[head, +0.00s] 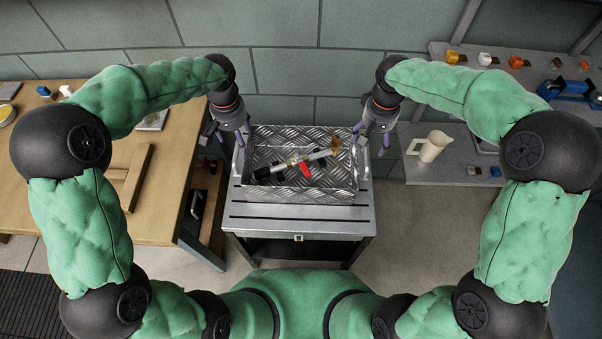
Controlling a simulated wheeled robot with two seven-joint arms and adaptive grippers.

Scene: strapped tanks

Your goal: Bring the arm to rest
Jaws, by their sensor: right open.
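My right gripper (372,140) hangs at the right side of a metal tray (305,196), its fingers pointing down, open and with nothing seen between them. My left gripper (222,142) hangs at the tray's left side, fingers down; its finger gap is too small to judge. Both arms are bent outward, in nearly mirrored poses. A long tool with a dark end and a pale shaft (318,156) lies slanted in the tray. A red piece (304,169) lies near it.
The tray stands on a metal cart (300,226). A wooden table (165,215) is at left. At right, a grey shelf (440,172) bears a cream jug (430,146), and an upper shelf (485,50) bears several small coloured parts. Floor is free right of the cart.

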